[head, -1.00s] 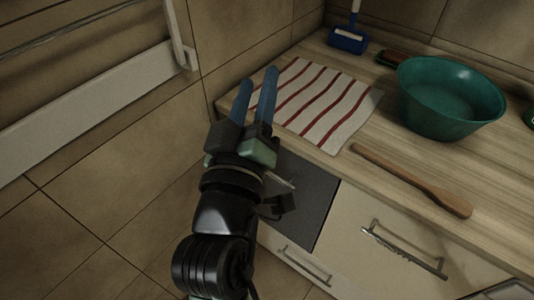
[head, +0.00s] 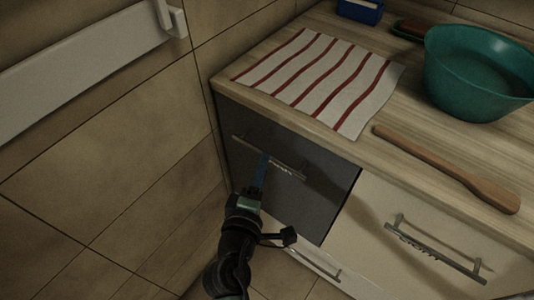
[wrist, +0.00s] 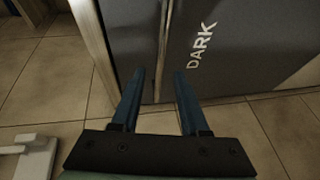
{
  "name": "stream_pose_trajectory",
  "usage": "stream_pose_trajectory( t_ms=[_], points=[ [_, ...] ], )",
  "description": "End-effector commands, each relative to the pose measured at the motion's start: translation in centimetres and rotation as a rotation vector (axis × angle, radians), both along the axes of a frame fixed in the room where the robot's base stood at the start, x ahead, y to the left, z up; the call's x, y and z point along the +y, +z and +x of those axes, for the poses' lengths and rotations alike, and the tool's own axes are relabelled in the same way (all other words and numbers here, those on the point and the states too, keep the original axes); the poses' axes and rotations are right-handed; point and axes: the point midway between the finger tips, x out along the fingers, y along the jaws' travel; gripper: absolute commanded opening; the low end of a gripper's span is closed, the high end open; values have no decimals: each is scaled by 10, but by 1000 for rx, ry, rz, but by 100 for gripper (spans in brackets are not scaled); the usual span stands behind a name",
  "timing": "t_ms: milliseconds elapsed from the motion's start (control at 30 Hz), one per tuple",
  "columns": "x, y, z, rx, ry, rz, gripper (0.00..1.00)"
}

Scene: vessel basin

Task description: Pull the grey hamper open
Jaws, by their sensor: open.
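The grey hamper (head: 290,189) is the dark grey front under the counter's left end, and it sits shut, flush with the cabinet. Its bar handle (head: 289,168) runs across its upper part. In the wrist view the hamper front (wrist: 245,50) bears the word DARK, and the handle (wrist: 164,40) appears as an upright bar. My gripper (wrist: 160,72) is open, with its two blue fingers on either side of the handle's line in that view. In the head view my gripper (head: 264,158) overlaps the handle. I cannot tell whether the fingers touch it.
A pale drawer front with a bar handle (head: 435,252) is to the right. A lower handle (head: 314,264) shows below the hamper. On the counter are a striped cloth (head: 325,78), a teal bowl (head: 480,75) and a wooden spatula (head: 450,170). A tiled wall (head: 110,150) is close at left.

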Motion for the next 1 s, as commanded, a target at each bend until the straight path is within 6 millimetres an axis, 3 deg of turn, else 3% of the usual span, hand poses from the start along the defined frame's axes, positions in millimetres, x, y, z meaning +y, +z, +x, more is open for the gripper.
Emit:
stream_pose_trajectory(
  t_ms=[100, 300, 700, 933, 1000],
  points=[
    [-5, -3, 21, -2, -2, 2, 45],
    [-10, -8, 42, 0, -1, 1, 45],
    [-11, -9, 48, 0, 0, 2, 45],
    [-11, -9, 48, 0, 0, 2, 3],
    [-11, -9, 48, 0, 0, 2, 0]
  ],
)
